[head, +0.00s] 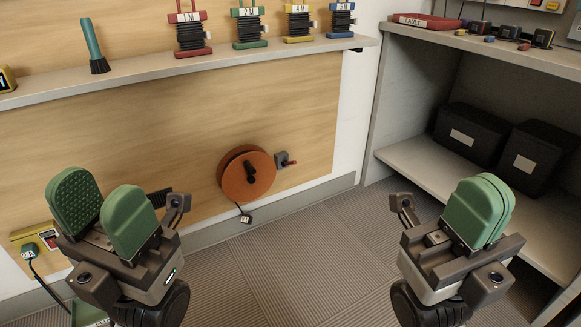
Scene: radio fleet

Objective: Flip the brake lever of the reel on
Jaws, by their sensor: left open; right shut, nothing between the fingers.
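The reel (235,180) is an orange-brown disc with a dark centre handle, mounted low on the wooden wall panel. A short cable with a white-labelled plug (245,219) hangs below it. Just right of the reel is a small grey block with a reddish lever (286,162), which looks like the brake lever; it points to the right. My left gripper (102,208), with green pads apart, is open and empty at the lower left, away from the reel. My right gripper (479,209) is shut and empty at the lower right, well apart from the lever.
Black bins (470,134) stand in the right shelving unit (420,155). A yellow box (40,238) with a plug is at the lower left. The carpet (290,262) between my grippers is clear.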

